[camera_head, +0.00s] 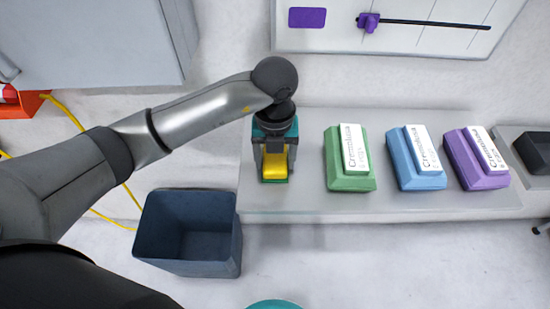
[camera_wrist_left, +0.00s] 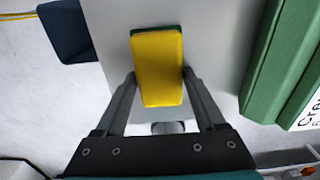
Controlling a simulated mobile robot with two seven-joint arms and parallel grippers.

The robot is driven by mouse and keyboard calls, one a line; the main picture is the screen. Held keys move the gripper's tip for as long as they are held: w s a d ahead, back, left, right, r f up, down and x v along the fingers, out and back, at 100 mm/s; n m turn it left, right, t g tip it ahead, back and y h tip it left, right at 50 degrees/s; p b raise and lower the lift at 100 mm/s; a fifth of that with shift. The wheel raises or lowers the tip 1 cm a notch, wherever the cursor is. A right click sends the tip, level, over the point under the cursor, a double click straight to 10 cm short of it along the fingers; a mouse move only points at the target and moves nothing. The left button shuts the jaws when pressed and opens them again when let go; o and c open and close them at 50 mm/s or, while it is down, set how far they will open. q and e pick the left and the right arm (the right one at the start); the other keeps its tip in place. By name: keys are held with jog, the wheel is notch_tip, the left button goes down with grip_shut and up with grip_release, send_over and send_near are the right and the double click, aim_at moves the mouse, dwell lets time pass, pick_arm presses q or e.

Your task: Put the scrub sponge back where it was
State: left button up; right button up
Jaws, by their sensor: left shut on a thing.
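The scrub sponge (camera_head: 274,167), yellow with a thin green layer, is at the left end of the grey shelf (camera_head: 290,204). My left gripper (camera_head: 275,152) points down and is shut on the sponge. In the left wrist view the yellow face of the sponge (camera_wrist_left: 157,68) sits between the two fingers (camera_wrist_left: 158,80), with its green edge showing at the far end. I cannot tell whether the sponge touches the shelf or is just above it. My right gripper is not in view.
Green (camera_head: 348,160), blue (camera_head: 414,160) and purple (camera_head: 474,160) boxes with white labels stand in a row right of the sponge. A dark blue bin (camera_head: 190,262) stands on the floor below the shelf's left end. A black-topped item (camera_head: 537,152) is at the far right.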

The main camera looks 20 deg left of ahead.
aim_at(275, 160)
pick_arm(q)
jog(key=o, duration=1.2)
jog(key=shift+c, duration=0.2)
notch_tip(275, 160, up, 12)
jog(key=p, duration=0.1)
